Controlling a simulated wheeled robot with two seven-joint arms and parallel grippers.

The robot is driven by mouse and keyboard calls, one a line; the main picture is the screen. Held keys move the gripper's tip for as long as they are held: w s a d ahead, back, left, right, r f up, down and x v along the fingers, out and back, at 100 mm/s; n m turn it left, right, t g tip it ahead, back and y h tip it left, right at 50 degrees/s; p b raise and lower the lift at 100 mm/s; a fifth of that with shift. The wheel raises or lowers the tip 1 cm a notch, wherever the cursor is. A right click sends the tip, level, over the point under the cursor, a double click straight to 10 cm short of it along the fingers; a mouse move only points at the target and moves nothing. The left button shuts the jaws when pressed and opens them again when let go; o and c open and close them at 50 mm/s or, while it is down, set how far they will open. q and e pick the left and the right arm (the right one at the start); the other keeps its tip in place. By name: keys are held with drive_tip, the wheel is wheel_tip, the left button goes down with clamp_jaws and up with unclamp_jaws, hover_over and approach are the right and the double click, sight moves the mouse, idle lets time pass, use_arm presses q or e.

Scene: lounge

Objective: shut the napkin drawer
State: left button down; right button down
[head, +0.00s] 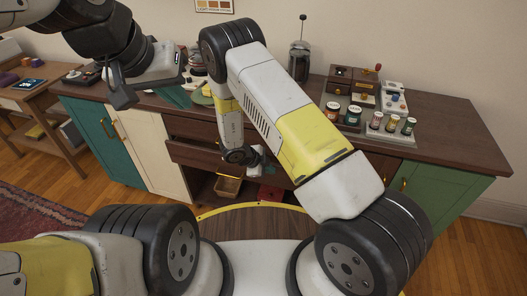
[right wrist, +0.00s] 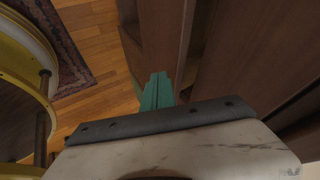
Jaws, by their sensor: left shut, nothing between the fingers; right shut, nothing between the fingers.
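A dark wooden drawer (head: 192,156) in the middle of the sideboard appears to stand out from the cabinet; I cannot make out its contents or a napkin label. My right gripper (head: 268,170) is low at this drawer's front, partly hidden by my own forearm. In the right wrist view its teal fingers (right wrist: 157,92) are together and empty, close to a wooden panel (right wrist: 166,38) with a dark gap beside it. I cannot tell whether they touch. My left gripper (head: 176,97) is shut and empty above the sideboard's left part.
The sideboard top (head: 440,135) holds several jars (head: 375,120), wooden boxes and a French press (head: 299,62). An open shelf below the drawer holds a small basket (head: 228,188). A side table (head: 35,95) stands at left. A rug (head: 40,222) lies on the floor.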

sight(276, 164)
drive_tip(key=shift+w+d, duration=0.3)
drive_tip(key=shift+w, duration=0.6)
drive_tip(key=shift+w+d, duration=0.2)
drive_tip(key=shift+w, duration=0.4)
drive_tip(key=shift+w+d, duration=0.2)
drive_tip(key=shift+w, duration=0.4)
